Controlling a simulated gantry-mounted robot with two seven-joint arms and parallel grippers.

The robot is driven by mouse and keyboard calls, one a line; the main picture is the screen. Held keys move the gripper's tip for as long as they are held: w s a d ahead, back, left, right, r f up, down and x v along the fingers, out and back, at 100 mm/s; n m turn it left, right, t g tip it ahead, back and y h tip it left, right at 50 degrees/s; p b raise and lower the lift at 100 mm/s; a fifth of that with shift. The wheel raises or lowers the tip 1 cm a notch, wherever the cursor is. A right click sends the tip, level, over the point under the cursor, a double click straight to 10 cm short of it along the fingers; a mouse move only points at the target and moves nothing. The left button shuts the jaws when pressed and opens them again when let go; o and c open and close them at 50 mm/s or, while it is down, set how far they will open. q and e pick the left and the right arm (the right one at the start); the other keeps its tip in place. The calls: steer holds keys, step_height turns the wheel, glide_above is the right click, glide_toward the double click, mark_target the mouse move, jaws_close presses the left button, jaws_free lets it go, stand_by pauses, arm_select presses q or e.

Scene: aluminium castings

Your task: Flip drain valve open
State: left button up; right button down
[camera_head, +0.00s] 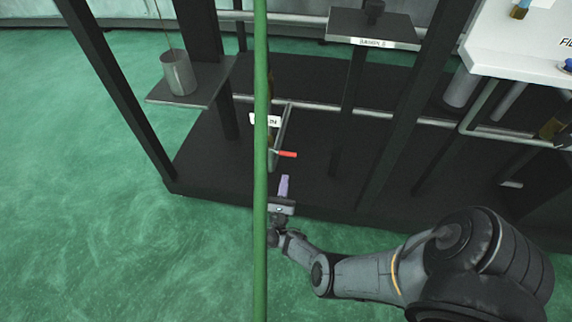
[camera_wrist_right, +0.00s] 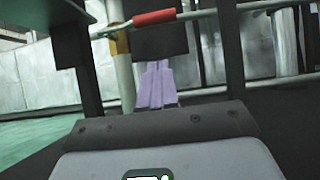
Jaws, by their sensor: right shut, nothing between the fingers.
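The drain valve has a red handle (camera_head: 287,154) low on the dark rack, beside a vertical pipe and below a white label that is partly hidden by a green hose or pole. In the right wrist view the red handle (camera_wrist_right: 154,17) lies nearly level at the top, joined to a brass-coloured valve body (camera_wrist_right: 119,42). My right gripper (camera_head: 284,184) is just below the handle in the head view, apart from it. Its pale purple fingers (camera_wrist_right: 157,85) are shut and empty, pointing toward the valve. My left gripper is not in view.
A green vertical pole (camera_head: 261,230) crosses the head view close to my right gripper. A metal cup (camera_head: 179,73) stands on a shelf at left. A sample shelf (camera_head: 340,25) is at the top. Dark rack posts (camera_head: 402,110) flank the valve. Green floor is open at left.

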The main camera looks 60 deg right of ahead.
mark_target(279, 152)
step_height(279, 152, up, 6)
steer(key=w+d+p, duration=0.1)
steer(key=d, duration=0.2)
steer(key=shift+f+p, duration=0.25)
steer(key=shift+p, duration=0.15)
steer(key=shift+r, duration=0.1)
